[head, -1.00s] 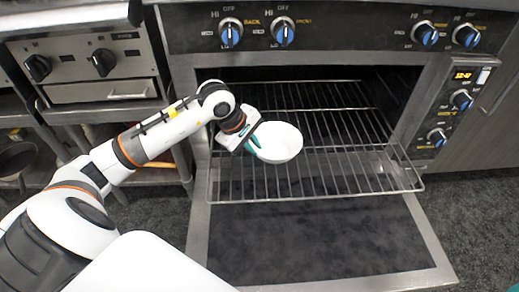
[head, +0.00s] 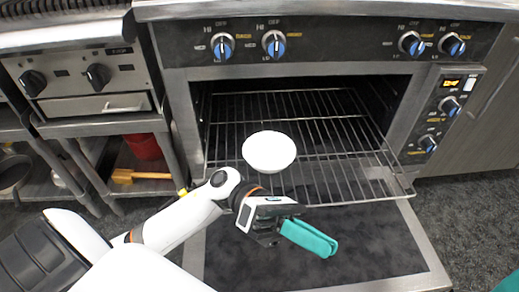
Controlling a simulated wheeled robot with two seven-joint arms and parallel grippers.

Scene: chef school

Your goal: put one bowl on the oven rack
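A white bowl (head: 269,151) sits on the wire oven rack (head: 345,180), toward its left side. The rack is pulled partly out of the open oven. My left gripper (head: 322,244) is in front of the rack, over the lowered oven door, clear of the bowl and empty. Its teal fingers point right and overlap in this view, so the gap between them cannot be judged. A small teal piece at the bottom right corner (head: 508,285) looks like part of my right gripper; the rest is out of view.
The oven door (head: 370,250) is folded down in front. A shelf unit on the left holds a red pot (head: 143,146), a wooden item (head: 140,176) and a dark pan (head: 12,170). The rack right of the bowl is empty.

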